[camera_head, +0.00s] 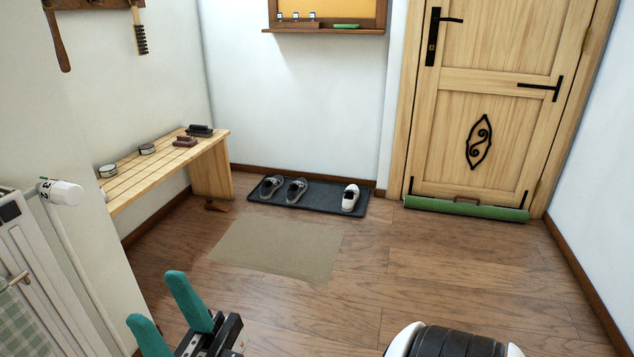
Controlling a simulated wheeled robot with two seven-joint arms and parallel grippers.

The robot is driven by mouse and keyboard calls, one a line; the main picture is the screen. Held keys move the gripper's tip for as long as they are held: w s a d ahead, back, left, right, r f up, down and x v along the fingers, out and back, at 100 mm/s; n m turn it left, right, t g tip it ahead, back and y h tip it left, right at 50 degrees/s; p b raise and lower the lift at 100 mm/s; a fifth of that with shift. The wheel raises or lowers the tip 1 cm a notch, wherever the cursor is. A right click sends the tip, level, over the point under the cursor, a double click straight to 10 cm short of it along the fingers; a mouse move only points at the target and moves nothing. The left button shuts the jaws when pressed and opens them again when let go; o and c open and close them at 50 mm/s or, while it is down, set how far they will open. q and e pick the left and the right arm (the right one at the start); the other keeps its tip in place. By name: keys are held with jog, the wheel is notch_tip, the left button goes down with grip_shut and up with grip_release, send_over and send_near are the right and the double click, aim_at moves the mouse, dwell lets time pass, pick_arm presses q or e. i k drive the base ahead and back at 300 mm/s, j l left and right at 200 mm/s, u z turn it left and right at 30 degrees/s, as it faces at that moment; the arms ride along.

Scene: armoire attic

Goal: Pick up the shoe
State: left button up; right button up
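A white shoe (350,198) with a dark opening stands at the right part of a dark mat (320,198) by the far wall. Two grey shoes, one at the left end (271,187) and one beside it (296,190), stand on the same mat.
A wooden bench (155,170) with tins and brushes stands along the left wall. A beige rug (277,249) lies before the mat. A white radiator (45,280) is at the near left. A wooden door (495,120) has a green roll (466,209) at its foot. The middle floor is clear.

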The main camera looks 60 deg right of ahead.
aim_at(351, 193)
jog(key=z, duration=2.1)
